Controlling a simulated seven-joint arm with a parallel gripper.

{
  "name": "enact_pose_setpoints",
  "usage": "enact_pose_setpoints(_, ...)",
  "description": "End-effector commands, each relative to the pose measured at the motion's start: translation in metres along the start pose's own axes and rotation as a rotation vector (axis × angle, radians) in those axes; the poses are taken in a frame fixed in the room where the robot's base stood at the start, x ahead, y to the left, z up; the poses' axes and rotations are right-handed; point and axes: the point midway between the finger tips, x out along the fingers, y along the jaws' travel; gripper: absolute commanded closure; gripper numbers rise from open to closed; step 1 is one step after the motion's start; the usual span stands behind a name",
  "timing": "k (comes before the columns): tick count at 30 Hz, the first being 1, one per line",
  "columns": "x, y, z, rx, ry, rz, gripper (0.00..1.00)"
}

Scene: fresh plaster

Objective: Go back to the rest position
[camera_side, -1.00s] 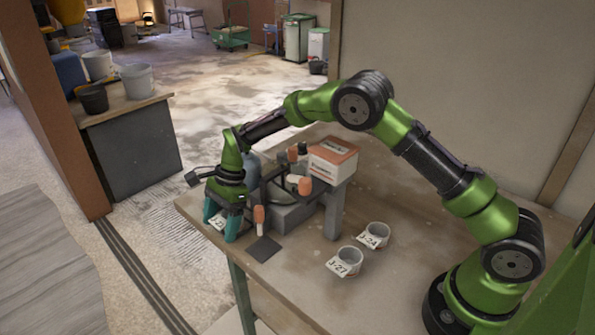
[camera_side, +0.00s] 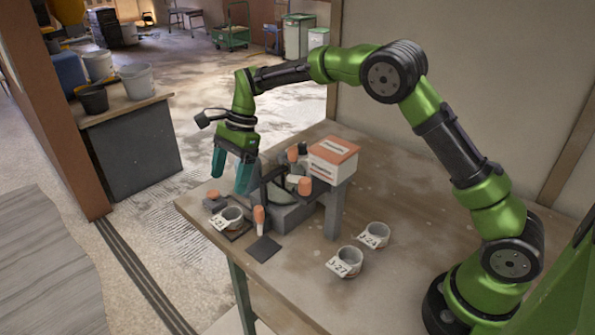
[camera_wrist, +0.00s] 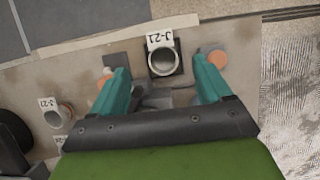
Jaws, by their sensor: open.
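My gripper (camera_side: 230,180) has teal fingers spread apart with nothing between them. It hangs above and a little behind a small pale cup (camera_side: 231,219) at the table's left end. The cup stands upright on a dark square pad, its tag facing the front. In the wrist view the same cup (camera_wrist: 163,64) shows open end up with tag J-21, below and apart from the fingers. My arm is arched over the table, with its base at the right.
Cups tagged J-27 (camera_side: 350,261) and J-24 (camera_side: 377,235) stand near the table's middle. An empty dark pad (camera_side: 263,249) lies at the front. Orange-capped items and a grey stand with a white-and-orange box (camera_side: 333,160) are right of the gripper. The table's right part is bare.

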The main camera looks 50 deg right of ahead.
Motion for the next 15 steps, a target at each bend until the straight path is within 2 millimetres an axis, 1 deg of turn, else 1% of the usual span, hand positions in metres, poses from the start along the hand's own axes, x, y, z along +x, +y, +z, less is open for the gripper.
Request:
enact_pose_setpoints(5, -0.002, 0.001, 0.001, -0.006, -0.002, -0.003, 0.22)
enact_pose_setpoints(8, -0.017, 0.009, 0.004, -0.047, -0.011, -0.019, 0.22)
enact_pose_setpoints(11, -0.045, 0.028, 0.012, -0.14, -0.028, -0.055, 0.22)
enact_pose_setpoints(12, -0.059, 0.039, 0.015, -0.191, -0.036, -0.074, 0.22)
enact_pose_setpoints(14, -0.078, 0.059, 0.02, -0.274, -0.047, -0.105, 0.22)
enact_pose_setpoints(15, -0.09, 0.074, 0.022, -0.331, -0.053, -0.126, 0.22)
